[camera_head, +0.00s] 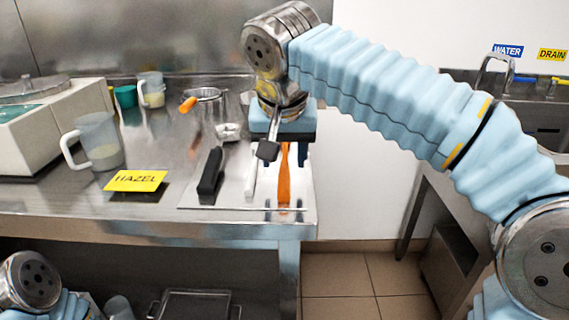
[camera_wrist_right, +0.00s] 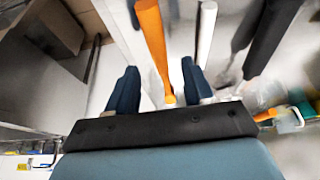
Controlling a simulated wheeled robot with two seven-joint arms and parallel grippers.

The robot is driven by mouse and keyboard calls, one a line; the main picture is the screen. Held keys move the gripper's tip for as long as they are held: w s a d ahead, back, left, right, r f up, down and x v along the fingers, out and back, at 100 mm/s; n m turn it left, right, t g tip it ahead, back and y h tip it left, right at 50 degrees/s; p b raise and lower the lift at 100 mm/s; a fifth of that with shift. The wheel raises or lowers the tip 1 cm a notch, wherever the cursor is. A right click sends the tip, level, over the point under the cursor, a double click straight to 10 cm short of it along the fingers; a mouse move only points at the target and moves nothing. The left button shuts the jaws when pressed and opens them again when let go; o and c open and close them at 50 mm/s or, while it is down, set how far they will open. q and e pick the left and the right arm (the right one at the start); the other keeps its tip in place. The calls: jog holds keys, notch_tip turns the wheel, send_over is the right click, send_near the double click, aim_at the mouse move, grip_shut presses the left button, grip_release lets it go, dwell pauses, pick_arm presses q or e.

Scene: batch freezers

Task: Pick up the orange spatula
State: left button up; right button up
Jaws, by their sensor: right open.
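The orange spatula (camera_head: 284,182) lies on a pale tray (camera_head: 232,196) near the right end of the steel counter. My right gripper (camera_head: 280,148) hangs from above over its far part and hides that end. In the right wrist view the open right gripper (camera_wrist_right: 158,90) has one dark finger on each side of the spatula's orange strip (camera_wrist_right: 152,42). No contact with it is visible. My left gripper is not in view; only a part of my left arm shows at the lower left.
A white utensil (camera_head: 252,178) lies just left of the spatula, and a black-handled tool (camera_head: 210,172) farther left. A yellow HAZEL card (camera_head: 136,181), a clear jug (camera_head: 98,142) and a strainer with an orange handle (camera_head: 188,105) stand on the counter. Its right edge is close.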

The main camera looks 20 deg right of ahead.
aim_at(284, 171)
jog(key=shift+x, duration=1.75)
jog(key=shift+s+f, duration=0.1)
jog(key=shift+s, duration=0.05)
grip_shut()
